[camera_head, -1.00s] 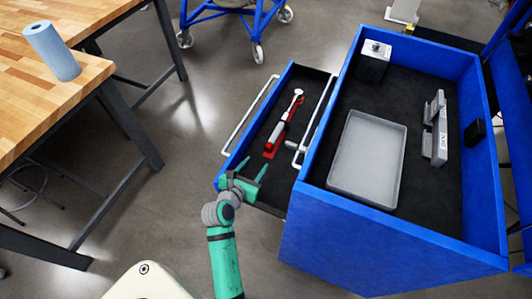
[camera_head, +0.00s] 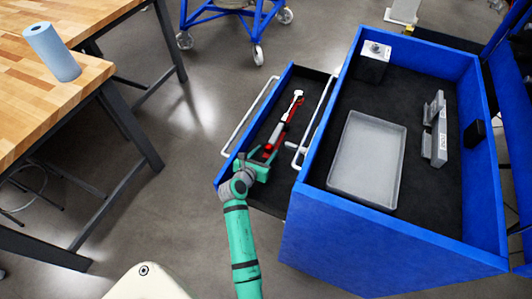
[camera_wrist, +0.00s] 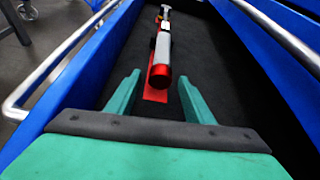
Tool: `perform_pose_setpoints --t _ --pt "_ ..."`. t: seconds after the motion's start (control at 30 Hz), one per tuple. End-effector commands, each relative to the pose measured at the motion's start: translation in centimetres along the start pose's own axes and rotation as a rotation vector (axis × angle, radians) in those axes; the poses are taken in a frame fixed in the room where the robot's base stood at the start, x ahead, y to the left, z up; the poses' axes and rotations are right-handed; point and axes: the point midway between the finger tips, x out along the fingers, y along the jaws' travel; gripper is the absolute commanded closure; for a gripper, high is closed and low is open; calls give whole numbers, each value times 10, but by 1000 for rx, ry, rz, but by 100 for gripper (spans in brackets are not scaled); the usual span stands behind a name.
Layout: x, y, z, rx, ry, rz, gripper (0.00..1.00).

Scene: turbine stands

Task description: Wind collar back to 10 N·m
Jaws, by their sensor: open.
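A torque wrench (camera_head: 287,116) with a grey and red handle lies in the open drawer (camera_head: 232,160) of the blue cabinet, along the drawer's length. In the wrist view the wrench (camera_wrist: 161,58) shows its round handle end towards me, over a red patch (camera_wrist: 155,92). My gripper (camera_head: 262,158) is over the near end of the drawer. In the wrist view my gripper (camera_wrist: 157,97) is open, its two green fingers apart on either side of the space before the handle end.
The cabinet top holds a grey tray (camera_head: 366,160), a grey bracket-like part (camera_head: 435,130) and a white-topped device (camera_head: 374,60). Silver rails (camera_head: 250,115) run along the drawer's sides. A wooden bench (camera_head: 70,25) with a blue roll (camera_head: 52,52) stands at left.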

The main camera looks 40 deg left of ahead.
Motion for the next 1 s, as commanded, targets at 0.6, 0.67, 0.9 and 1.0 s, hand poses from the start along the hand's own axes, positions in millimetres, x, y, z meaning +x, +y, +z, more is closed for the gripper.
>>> perform_pose_setpoints --t 0.6,0.67,0.9,1.0 --pt "2 0 0 1 0 1 94" --pt "2 0 0 2 0 1 94" --pt "2 0 0 6 0 3 94" --pt "2 0 0 10 0 4 94"
